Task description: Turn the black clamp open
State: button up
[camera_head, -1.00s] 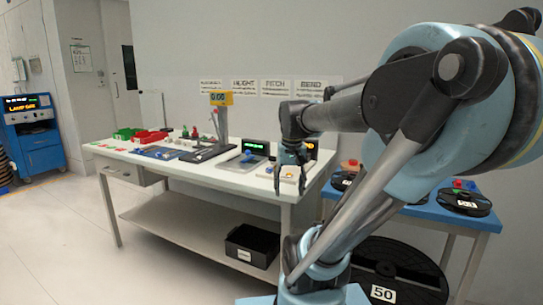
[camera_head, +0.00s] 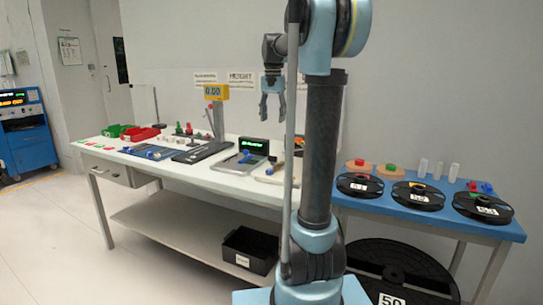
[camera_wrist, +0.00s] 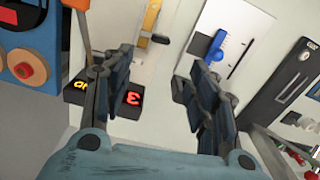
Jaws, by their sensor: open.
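My gripper (camera_head: 272,106) is open and empty, pointing down above the right part of the white bench (camera_head: 225,182). In the wrist view its two fingers (camera_wrist: 155,72) are spread apart over the bench top. No black clamp can be picked out for certain. A small dark piece (camera_wrist: 161,39) lies beside a yellow strip beyond the fingertips, and I cannot tell whether it is the clamp. A grey plate (camera_wrist: 236,28) with a blue handle (camera_wrist: 214,48) lies right of it. My arm hides part of the bench's right end in the head view.
A black display box (camera_wrist: 120,107) with lit signs stands below the left finger. A black flat device (camera_wrist: 281,82) lies at the right. A blue table (camera_head: 440,222) with black reels (camera_head: 418,196) is at right.

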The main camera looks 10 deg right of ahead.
send_near(275, 160)
jog(key=f, duration=0.2)
jog(key=w+f, duration=0.1)
jog(key=f, duration=0.5)
jog(key=shift+w+a, duration=0.2)
jog(key=shift+a, duration=0.2)
jog(key=c, duration=1.1)
